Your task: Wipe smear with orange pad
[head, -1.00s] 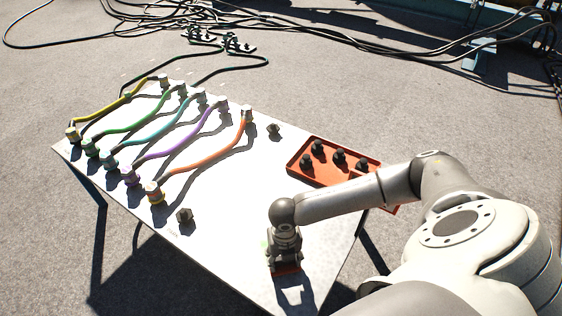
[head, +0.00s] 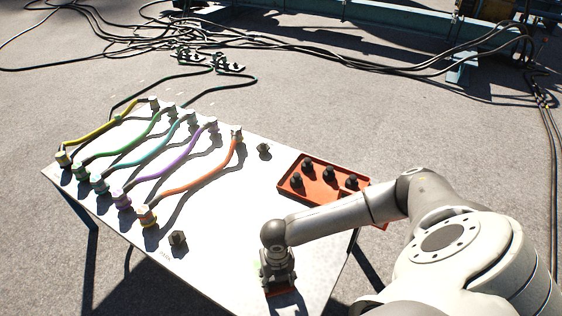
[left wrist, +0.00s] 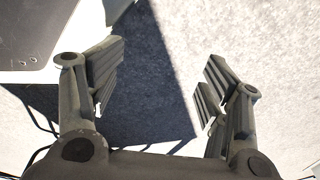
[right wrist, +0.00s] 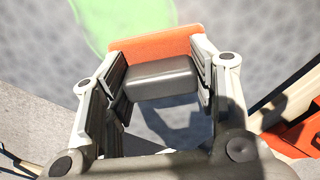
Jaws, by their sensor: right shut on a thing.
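The orange pad (right wrist: 155,45) has a dark grey block handle (right wrist: 160,80). My right gripper (right wrist: 162,82) is shut on that handle. The pad lies on or just above the white table top near its front edge; in the head view only a sliver of it (head: 280,291) shows under my right gripper (head: 278,280). A pale green smear (right wrist: 122,20) lies just beyond the pad in the right wrist view, partly hidden by it. In the head view the smear is mostly hidden by my gripper. My left gripper (left wrist: 158,95) is open and empty over the ground beside the table.
A red tray (head: 291,191) with several black knobs stands on the table (head: 225,265) to the right. Several coloured cables, including an orange one (head: 200,182), run between connectors at the left. Loose dark fittings (head: 178,238) stand nearby. Black cables lie on the ground behind.

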